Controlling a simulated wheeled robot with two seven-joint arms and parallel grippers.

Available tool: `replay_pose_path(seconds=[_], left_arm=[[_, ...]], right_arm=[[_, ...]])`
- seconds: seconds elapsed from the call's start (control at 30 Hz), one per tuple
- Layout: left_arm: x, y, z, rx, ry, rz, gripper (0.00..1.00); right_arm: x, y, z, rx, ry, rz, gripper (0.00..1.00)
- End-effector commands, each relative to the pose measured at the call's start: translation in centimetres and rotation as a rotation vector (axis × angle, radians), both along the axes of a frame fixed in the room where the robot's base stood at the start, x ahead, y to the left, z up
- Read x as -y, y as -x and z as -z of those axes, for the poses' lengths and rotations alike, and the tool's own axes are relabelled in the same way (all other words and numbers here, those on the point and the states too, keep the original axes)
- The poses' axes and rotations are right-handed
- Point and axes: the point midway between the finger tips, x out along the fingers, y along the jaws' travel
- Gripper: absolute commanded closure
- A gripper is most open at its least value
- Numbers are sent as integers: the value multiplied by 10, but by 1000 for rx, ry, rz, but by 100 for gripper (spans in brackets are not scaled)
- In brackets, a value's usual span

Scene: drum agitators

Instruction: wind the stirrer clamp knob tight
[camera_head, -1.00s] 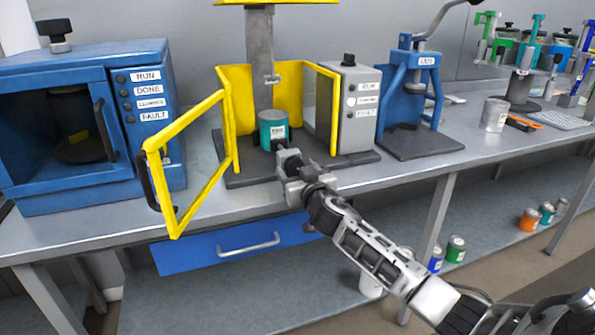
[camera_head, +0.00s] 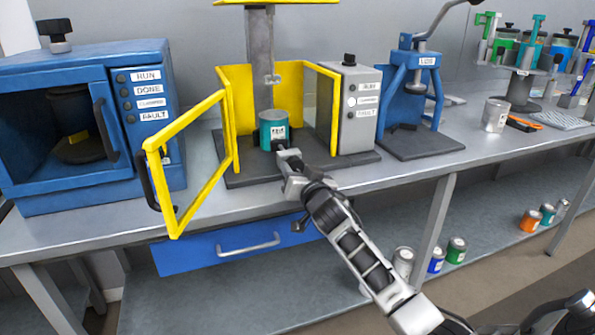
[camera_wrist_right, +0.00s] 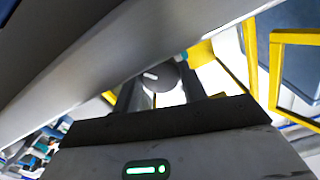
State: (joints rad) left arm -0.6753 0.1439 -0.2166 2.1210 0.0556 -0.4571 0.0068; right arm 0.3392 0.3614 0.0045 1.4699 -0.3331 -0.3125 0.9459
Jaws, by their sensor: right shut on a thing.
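The stirrer stands mid-bench with a grey column (camera_head: 260,60), a dark base plate (camera_head: 232,172) and an open yellow guard (camera_head: 186,125). A teal can (camera_head: 273,128) stands upright on the base plate. A small dark clamp knob (camera_head: 279,145) is at the front of the can, low down. My right gripper (camera_head: 284,155) reaches in from the lower right and is shut on this knob. In the right wrist view the round dark knob (camera_wrist_right: 158,77), with a pale mark, shows between the fingers. My left gripper is not in view.
A blue lever press (camera_head: 410,95) stands further right. A blue drawer (camera_head: 190,252) sits below the bench edge.

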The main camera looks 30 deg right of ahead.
Motion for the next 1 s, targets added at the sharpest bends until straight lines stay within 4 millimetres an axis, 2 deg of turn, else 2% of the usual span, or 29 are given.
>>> replay_pose_path(seconds=[0.1,0.13,0.2,0.47,0.63,0.77,1.0], left_arm=[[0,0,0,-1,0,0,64],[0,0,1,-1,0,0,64],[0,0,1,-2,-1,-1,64],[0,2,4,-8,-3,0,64],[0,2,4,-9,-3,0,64],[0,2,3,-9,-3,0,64],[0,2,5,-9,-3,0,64]], right_arm=[[0,0,1,-1,2,0,81],[0,0,1,-1,2,0,50],[0,0,1,-2,3,0,36],[0,0,1,-2,4,0,36],[-3,12,2,-3,4,-2,36],[-9,36,2,-3,3,-2,36],[-23,94,2,-4,1,-1,36]])
